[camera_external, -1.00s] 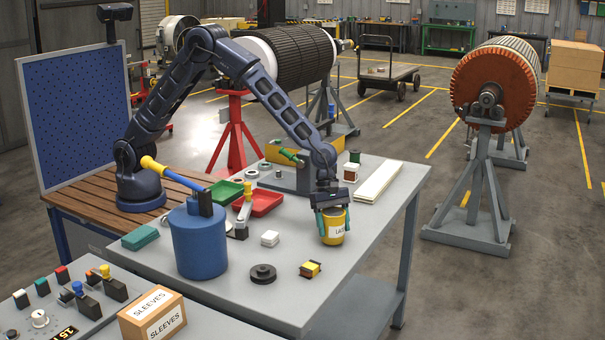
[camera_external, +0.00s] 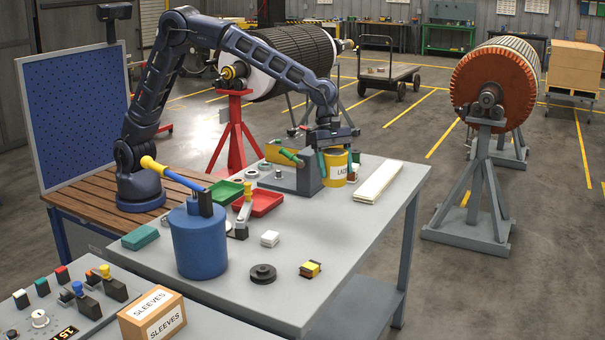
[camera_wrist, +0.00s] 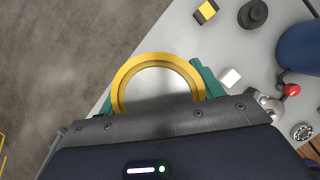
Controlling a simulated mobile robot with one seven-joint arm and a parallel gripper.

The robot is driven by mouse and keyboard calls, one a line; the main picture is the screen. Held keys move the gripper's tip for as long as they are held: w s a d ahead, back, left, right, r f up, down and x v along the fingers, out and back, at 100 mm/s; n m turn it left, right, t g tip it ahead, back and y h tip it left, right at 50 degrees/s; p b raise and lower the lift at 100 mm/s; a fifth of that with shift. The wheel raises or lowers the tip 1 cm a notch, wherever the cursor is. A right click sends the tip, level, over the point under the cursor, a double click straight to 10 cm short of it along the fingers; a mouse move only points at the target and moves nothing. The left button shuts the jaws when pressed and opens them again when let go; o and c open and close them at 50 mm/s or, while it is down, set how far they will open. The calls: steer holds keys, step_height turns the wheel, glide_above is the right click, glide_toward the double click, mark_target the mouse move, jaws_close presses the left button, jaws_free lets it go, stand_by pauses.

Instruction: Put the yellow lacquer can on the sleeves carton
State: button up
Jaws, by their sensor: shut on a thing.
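The yellow lacquer can (camera_external: 336,168), with a white label, is held upright by my gripper (camera_external: 335,156) towards the back of the grey table, beside the grey vise-like block. In the wrist view the can's round yellow rim (camera_wrist: 122,88) shows between two teal fingers, which are shut on it. I cannot tell for sure how far the can is above the tabletop. The sleeves carton (camera_external: 152,314), an orange-brown box with white SLEEVES labels, sits at the front left by the control panel, far from my gripper. The carton is not in the wrist view.
A blue canister (camera_external: 198,240) with a yellow-tipped handle stands between the can and the carton. A black round knob (camera_external: 263,274), a yellow-black block (camera_external: 310,269), a white block (camera_external: 270,238) and a red tray (camera_external: 266,203) lie on the grey table (camera_external: 350,235). Its right front is clear.

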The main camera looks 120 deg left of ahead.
steer(key=shift+d+r, duration=0.1)
steer(key=shift+r, duration=0.15)
steer(key=d+r+m, duration=0.2)
steer(key=d, duration=1.4)
step_height(320, 180, up, 4)
steer(key=m+g+h, duration=0.2)
steer(key=m+g, duration=0.1)
steer(key=m, duration=0.3)
glide_above(148, 306)
step_height(148, 306, down, 19)
steer(key=shift+r, duration=0.1)
steer(key=o, duration=1.3)
steer(key=shift+c, duration=0.2)
steer(key=shift+a, duration=0.1)
